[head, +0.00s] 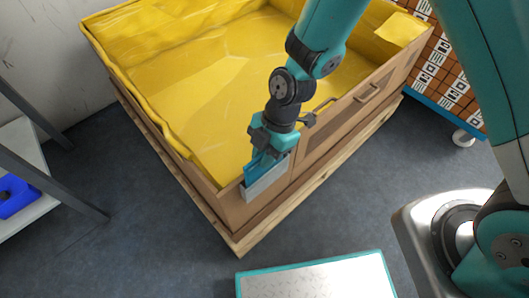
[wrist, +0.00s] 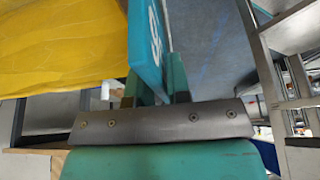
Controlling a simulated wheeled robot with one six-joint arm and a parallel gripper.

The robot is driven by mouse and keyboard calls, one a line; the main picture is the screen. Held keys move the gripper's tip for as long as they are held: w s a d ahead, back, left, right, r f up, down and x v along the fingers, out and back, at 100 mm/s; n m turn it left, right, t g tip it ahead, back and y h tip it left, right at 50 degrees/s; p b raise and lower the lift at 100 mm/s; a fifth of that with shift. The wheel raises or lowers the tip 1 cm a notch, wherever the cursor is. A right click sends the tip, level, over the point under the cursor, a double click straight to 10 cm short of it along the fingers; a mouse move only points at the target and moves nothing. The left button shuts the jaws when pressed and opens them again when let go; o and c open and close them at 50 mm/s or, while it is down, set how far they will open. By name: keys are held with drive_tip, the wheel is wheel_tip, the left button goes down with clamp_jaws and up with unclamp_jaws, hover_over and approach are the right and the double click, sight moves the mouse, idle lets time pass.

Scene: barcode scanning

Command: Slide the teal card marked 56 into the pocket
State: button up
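The teal card (head: 255,168) is between the fingers of my gripper (head: 264,154), at the near corner of the large crate. In the wrist view the card (wrist: 146,50) stands on edge between the two teal fingers (wrist: 157,88), which are closed on it. Part of a white mark shows on its face, but I cannot read the full number. The pale grey pocket (head: 267,182) is on the crate's outer side, right below my gripper. The card's lower edge meets the pocket's top in the head view; I cannot tell how far inside it is.
The wooden crate (head: 233,213) has a yellow liner (head: 215,75) and stands on a pallet. Handles (head: 367,93) stick out along its side. A teal-edged platform (head: 320,280) lies in front. A shelf with a blue bin (head: 15,197) is at left. Grey floor (head: 135,215) is clear between.

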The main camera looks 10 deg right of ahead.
drive_tip(key=o, duration=0.3)
drive_tip(key=p+v, duration=0.3)
drive_tip(key=v, duration=1.4)
drive_tip(key=shift+w+d+r, duration=0.1)
drive_tip(key=shift+d+r, duration=0.05)
drive_tip(key=s+d+r+m+t, duration=0.2)
drive_tip(key=s+d+r+m, duration=0.2)
drive_tip(key=s+r+m, duration=1.2)
wheel_tip(320, 180, up, 16)
drive_tip(key=w+m+p, duration=0.1)
drive_tip(key=w+p, duration=0.1)
drive_tip(key=p, duration=1.6)
drive_tip(key=shift+d+f+m+y, duration=0.2)
drive_tip(key=shift+m+y, duration=0.1)
drive_tip(key=shift+m, duration=0.1)
